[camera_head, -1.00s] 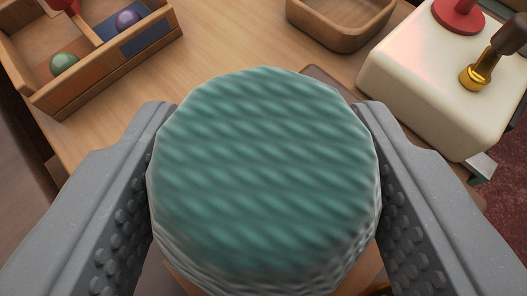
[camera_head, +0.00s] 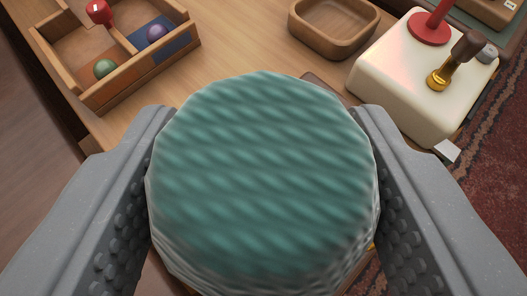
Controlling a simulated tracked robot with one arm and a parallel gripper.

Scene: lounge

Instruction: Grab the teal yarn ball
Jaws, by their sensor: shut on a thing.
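The teal yarn ball (camera_head: 262,175) fills the middle of the view, close to the camera. Its top looks teal with slanted ridges, and its lower side is paler. My gripper (camera_head: 263,190) is shut on it, with one grey studded finger against its left side and the other against its right side. The ball is held above the wooden table (camera_head: 225,55). It hides the part of the table straight below it.
An empty wooden tray (camera_head: 333,48) is at the top. A cream block (camera_head: 395,85) with knobs is at the right, by the table edge.

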